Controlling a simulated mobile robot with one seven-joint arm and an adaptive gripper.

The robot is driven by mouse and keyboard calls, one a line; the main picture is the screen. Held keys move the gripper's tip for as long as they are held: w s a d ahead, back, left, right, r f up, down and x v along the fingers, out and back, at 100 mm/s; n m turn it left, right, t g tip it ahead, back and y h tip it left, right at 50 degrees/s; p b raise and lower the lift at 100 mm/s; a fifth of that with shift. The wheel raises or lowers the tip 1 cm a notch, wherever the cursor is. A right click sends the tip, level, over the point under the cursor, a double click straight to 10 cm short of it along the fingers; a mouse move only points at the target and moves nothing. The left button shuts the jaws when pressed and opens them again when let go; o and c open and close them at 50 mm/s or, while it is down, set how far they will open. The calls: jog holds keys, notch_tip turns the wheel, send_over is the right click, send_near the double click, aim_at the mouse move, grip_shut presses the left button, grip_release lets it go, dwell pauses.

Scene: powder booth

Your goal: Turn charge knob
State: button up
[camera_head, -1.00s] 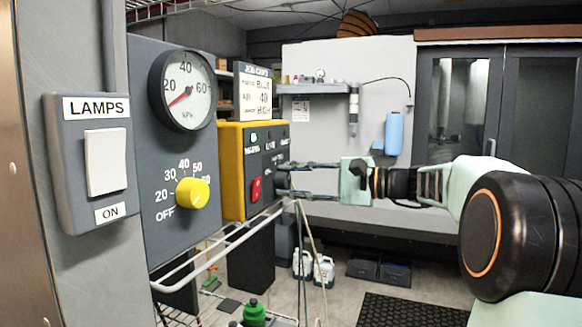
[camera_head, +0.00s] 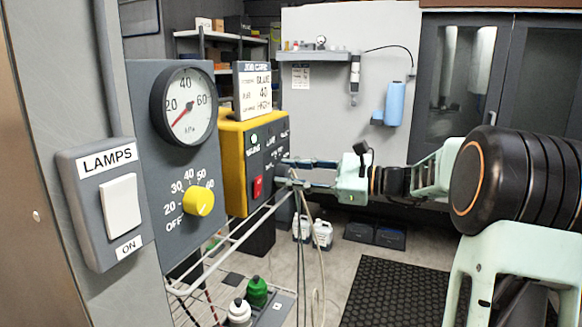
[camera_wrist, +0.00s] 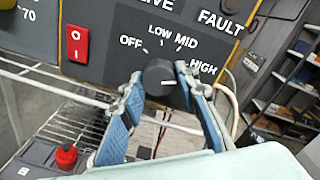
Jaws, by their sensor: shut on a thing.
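The charge knob (camera_wrist: 158,76) is a round dark knob with a white pointer mark on the grey front of the yellow control box (camera_head: 233,172). In the wrist view OFF, LOW, MID and HIGH are printed around it. The pointer mark points right, roughly to the HIGH side. My gripper (camera_wrist: 160,80) is shut on the knob, with one blue-padded finger on each side. In the head view my gripper (camera_head: 284,172) reaches the box front from the right, and the knob is hard to make out there.
A red rocker switch (camera_wrist: 77,43) sits left of the knob. The job card (camera_head: 254,90) on the box reads BLUE, 40, HIGH. A pressure gauge (camera_head: 188,106), yellow knob (camera_head: 199,201) and lamps switch (camera_head: 121,205) are at left. A wire rack (camera_head: 232,240) lies below.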

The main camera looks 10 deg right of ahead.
dwell(0.4)
jog(key=o, duration=1.2)
jog(key=shift+c, duration=0.2)
jog(key=v, duration=1.2)
